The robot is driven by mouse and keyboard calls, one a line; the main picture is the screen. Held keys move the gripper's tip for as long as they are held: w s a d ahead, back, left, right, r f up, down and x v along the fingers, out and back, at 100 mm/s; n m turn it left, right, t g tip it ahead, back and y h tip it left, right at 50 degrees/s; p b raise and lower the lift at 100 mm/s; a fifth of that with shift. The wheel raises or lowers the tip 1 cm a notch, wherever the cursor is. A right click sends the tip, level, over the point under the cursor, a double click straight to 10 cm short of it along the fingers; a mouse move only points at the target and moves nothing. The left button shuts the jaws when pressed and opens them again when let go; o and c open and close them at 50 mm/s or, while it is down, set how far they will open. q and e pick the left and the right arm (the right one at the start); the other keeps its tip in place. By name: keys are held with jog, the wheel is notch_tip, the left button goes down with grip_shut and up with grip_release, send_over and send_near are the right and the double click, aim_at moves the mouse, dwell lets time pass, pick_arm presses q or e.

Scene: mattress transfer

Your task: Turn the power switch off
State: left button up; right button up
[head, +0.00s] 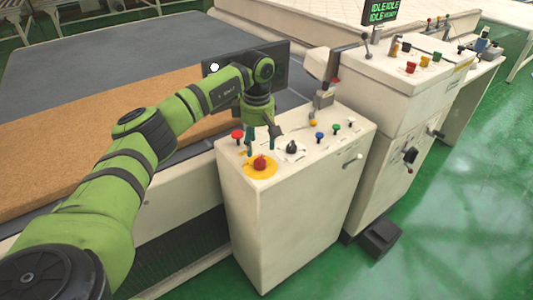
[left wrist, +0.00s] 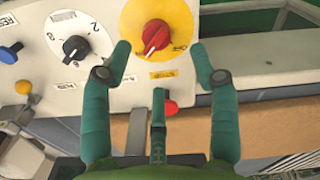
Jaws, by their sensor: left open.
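A red rotary knob on a round yellow plate (head: 260,166) is on the near left corner of the white control cabinet's top; it looks like the power switch. In the left wrist view the red knob (left wrist: 155,38) sits at the top middle, set at a slant. My left gripper (head: 261,148) is open and points down just above and behind the red knob. In the left wrist view its fingertips (left wrist: 160,50) stand on either side of the knob, apart from it, with a third finger below. My right gripper is in neither view.
A black numbered dial (left wrist: 75,47) is left of the knob, and a red button (left wrist: 171,107) is below it. Blue, green and yellow controls lie farther along the white cabinet (head: 290,215). A taller control cabinet (head: 412,90) stands at the right. A brown mattress (head: 90,150) lies behind.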

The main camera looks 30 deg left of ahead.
aim_at(260, 158)
pick_arm(q)
notch_tip(260, 158, down, 3)
jog(key=shift+d+r+p, duration=0.1)
jog(key=shift+r+p, duration=0.05)
jog(key=shift+p, duration=0.35)
jog(key=f, duration=0.2)
jog(key=shift+w+f+p, duration=0.25)
jog(key=shift+f+p, duration=0.15)
jog(key=shift+s+f, duration=0.1)
jog(key=shift+f, duration=0.65)
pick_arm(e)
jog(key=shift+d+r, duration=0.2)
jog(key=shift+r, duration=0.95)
pick_arm(q)
jog(key=c, duration=1.1)
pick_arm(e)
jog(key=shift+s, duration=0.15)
